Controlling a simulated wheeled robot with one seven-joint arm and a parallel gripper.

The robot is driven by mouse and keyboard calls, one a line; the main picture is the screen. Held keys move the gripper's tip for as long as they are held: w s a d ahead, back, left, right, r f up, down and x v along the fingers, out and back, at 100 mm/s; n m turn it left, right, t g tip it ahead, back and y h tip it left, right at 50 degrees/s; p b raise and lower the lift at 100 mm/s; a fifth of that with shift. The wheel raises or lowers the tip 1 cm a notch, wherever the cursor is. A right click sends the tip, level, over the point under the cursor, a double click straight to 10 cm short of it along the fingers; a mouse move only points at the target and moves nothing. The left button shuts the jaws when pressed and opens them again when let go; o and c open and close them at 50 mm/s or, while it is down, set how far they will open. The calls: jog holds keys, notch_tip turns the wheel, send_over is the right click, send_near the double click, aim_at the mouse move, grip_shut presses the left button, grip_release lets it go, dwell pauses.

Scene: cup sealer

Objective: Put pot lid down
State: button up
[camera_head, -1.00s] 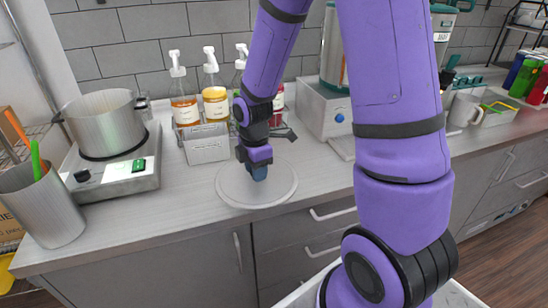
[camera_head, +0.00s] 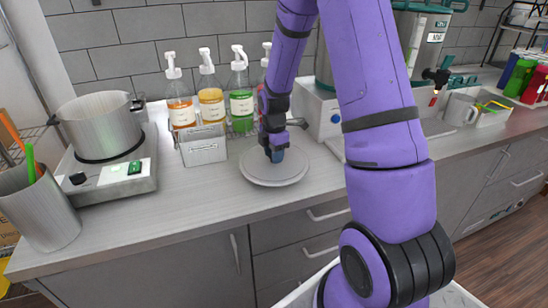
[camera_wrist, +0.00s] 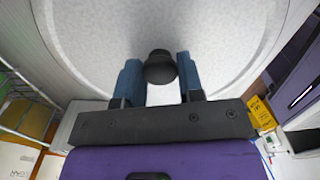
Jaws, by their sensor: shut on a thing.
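The pot lid (camera_head: 262,176) is a pale grey disc in the head view, at or just above the counter in front of the bottles. In the wrist view the lid (camera_wrist: 230,50) fills the upper part, with its round black knob (camera_wrist: 159,68) between my blue fingertips. My gripper (camera_head: 275,157) points down at the lid's middle and is shut on the knob; it also shows in the wrist view (camera_wrist: 160,75). I cannot tell whether the lid's underside touches the counter. The pot (camera_head: 101,126) stands open, without a lid, on the hot plate at the left.
The hot plate (camera_head: 119,181) and a metal cup of utensils (camera_head: 38,212) stand at the left. Several pump bottles (camera_head: 210,97) and a small box (camera_head: 203,146) stand behind the lid. The counter (camera_head: 190,212) is clear left of the lid. A white machine (camera_head: 318,108) stands behind right.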

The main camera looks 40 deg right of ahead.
jog(key=shift+f, duration=0.65)
jog(key=o, duration=1)
jog(key=shift+f, duration=0.15)
